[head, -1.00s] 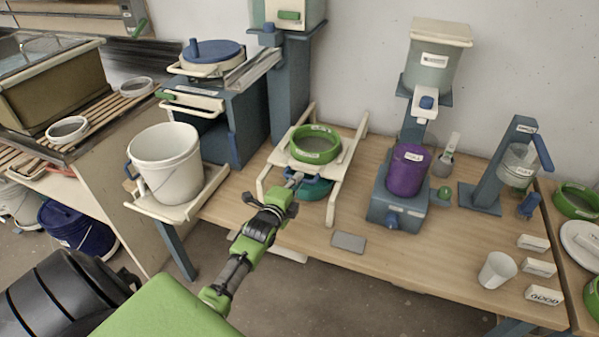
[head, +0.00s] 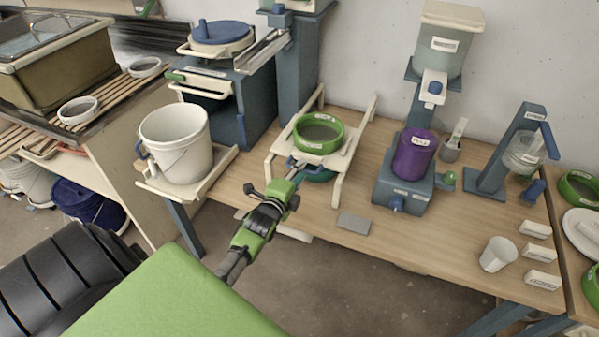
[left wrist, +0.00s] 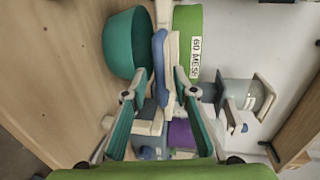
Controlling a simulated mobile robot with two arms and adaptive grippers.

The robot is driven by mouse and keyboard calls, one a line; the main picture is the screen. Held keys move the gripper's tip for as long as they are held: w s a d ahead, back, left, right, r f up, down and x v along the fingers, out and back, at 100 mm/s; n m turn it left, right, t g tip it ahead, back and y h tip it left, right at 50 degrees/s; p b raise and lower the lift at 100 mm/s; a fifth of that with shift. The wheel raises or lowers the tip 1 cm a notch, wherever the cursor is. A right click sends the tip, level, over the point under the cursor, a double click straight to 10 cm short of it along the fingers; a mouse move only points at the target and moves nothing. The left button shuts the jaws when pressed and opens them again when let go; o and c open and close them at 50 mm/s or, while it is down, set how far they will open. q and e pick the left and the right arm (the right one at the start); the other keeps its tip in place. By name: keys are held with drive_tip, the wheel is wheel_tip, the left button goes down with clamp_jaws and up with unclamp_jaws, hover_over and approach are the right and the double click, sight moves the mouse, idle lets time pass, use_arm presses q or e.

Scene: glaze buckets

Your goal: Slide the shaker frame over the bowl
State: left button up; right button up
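The cream shaker frame (head: 342,152) stands on rails on the wooden table and carries a green sieve (head: 318,146). Its blue handle (head: 304,165) faces me. The teal bowl (head: 320,175) sits low beneath the frame's front, mostly hidden by it. The left wrist view shows the bowl (left wrist: 124,45), the sieve (left wrist: 187,42) labelled 60 MESH, and the blue handle (left wrist: 160,62). My left gripper (head: 294,174) is at the handle. In the left wrist view its fingers (left wrist: 158,92) are apart, one on each side of the handle's line; contact is not clear. My right gripper is out of view.
A white bucket (head: 177,146) stands on a shelf to the left. A purple container (head: 414,153) on a blue stand is to the right. A grey plate (head: 354,223) lies near the front edge. A white cup (head: 497,254) stands farther right.

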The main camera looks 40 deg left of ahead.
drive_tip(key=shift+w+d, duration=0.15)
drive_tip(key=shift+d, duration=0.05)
use_arm(q)
drive_tip(key=v, duration=1.2)
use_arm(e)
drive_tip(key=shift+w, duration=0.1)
